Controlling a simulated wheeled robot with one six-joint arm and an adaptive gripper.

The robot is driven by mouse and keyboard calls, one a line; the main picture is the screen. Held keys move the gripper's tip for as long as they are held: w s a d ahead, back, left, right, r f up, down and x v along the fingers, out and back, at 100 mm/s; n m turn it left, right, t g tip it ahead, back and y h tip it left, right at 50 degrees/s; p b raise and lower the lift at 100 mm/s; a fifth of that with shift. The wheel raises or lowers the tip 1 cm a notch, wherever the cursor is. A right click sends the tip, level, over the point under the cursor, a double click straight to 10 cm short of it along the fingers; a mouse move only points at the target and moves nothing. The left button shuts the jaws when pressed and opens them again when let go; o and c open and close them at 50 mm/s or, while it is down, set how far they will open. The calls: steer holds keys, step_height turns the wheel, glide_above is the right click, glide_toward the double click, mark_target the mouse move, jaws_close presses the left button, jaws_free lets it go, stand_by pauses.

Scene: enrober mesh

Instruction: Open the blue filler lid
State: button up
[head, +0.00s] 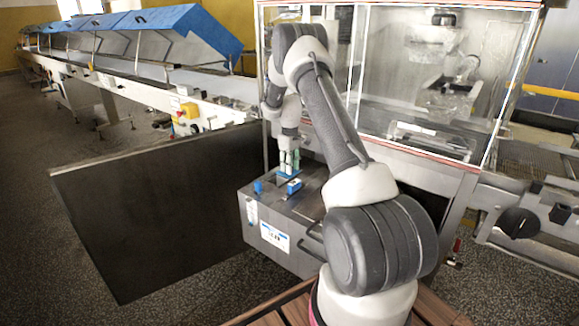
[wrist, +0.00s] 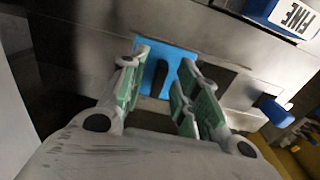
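The blue filler lid (wrist: 170,56) is a flat blue piece with an upright dark grip (wrist: 160,76) on it, seen in the wrist view. It lies on the metal top of a box-shaped unit. My gripper (wrist: 160,92) is open, with its green-padded fingers on either side of the dark grip; a gap shows, and I see no clear contact. In the head view my gripper (head: 289,164) points down over the unit's top and hides most of the lid. The lid looks closed and flat.
The metal unit (head: 295,225) has a blue block labelled FINE (wrist: 283,17) and a blue knob (wrist: 277,111) near the lid. A clear-walled enclosure (head: 430,75) stands behind. A large dark panel (head: 160,215) is to the left, and a long conveyor (head: 150,90) runs farther back.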

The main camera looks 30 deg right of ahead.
step_height(320, 180, up, 12)
stand_by(0.6)
stand_by(0.5)
